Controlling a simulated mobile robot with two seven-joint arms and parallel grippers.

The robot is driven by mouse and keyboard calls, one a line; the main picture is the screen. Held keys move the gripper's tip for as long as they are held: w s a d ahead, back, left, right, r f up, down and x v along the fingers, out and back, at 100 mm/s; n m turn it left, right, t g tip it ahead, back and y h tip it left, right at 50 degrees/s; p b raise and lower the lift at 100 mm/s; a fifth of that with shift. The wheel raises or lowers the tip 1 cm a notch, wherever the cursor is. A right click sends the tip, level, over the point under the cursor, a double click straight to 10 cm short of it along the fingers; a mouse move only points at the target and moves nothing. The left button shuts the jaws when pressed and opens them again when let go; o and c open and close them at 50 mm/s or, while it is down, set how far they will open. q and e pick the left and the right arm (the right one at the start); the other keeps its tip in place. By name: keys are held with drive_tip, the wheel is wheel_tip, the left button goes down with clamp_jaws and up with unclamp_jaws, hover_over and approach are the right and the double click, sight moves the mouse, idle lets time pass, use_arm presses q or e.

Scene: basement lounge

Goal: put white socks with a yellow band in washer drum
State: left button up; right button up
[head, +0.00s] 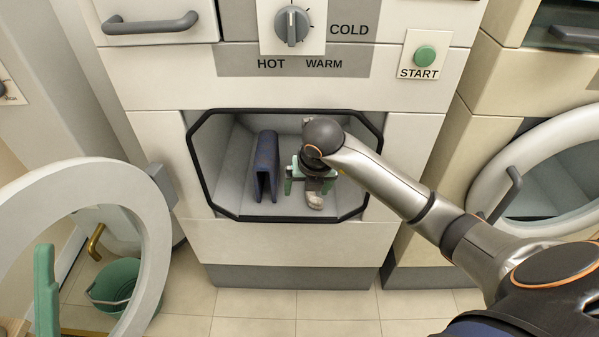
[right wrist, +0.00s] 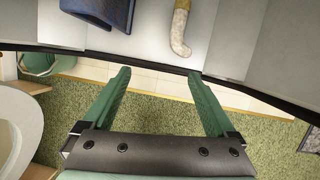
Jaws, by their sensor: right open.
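The washer drum (head: 228,190) is an open grey cavity with a black octagonal rim, seen in the head view. A whitish sock (head: 315,201) lies on its floor, partly hidden by my right gripper (head: 312,188). In the right wrist view the sock (right wrist: 180,35) lies beyond the fingertips, with a yellowish part at its upper end. My right gripper (right wrist: 157,74) is open at the drum mouth, with nothing between its fingers. A green upright piece at the lower left of the head view looks like a finger of my left gripper (head: 46,290); its jaws are not clear.
A dark blue folded cloth (head: 265,165) stands in the drum left of the sock. The round washer door (head: 155,225) hangs open at the left. A green bucket (head: 115,281) is on the floor behind it. Another machine with a round door (head: 535,220) stands at the right.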

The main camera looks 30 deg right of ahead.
drive_tip(key=s+a+f+n+g+y, duration=0.1)
drive_tip(key=s+a+n+y, duration=0.15)
drive_tip(key=a, duration=0.35)
drive_tip(key=s+a+f+n+y, duration=0.1)
drive_tip(key=s+a+y, duration=0.2)
drive_tip(key=a, duration=0.3)
drive_tip(key=s+a+r+n+g+y, duration=0.1)
drive_tip(key=s+a+r+y, duration=0.35)
drive_tip(key=a, duration=0.25)
drive_tip(key=s+a+r+n+g+y, duration=0.1)
drive_tip(key=s+a+r+g+y, duration=0.1)
drive_tip(key=s+a+r+y, duration=0.3)
drive_tip(key=s+a+r+m+t+y, duration=0.1)
drive_tip(key=s+r+y, duration=0.25)
drive_tip(key=r, duration=0.25)
drive_tip(key=s+a+r+m+t+y, duration=0.1)
drive_tip(key=s+r+y, duration=0.1)
drive_tip(key=r+y, duration=0.4)
drive_tip(key=w+d+r+m+t+h, duration=0.1)
drive_tip(key=d+r+m+t+h, duration=0.3)
drive_tip(key=m+t, duration=0.6)
drive_tip(key=w+d+r+m+t+h, duration=0.2)
drive_tip(key=d+r+m+t+h, duration=0.2)
drive_tip(key=m+t, duration=0.6)
drive_tip(key=d+m, duration=0.2)
drive_tip(key=shift+w+d+r+h, duration=0.25)
drive_tip(key=shift+d+r+h, duration=0.05)
drive_tip(key=shift+d+h, duration=0.1)
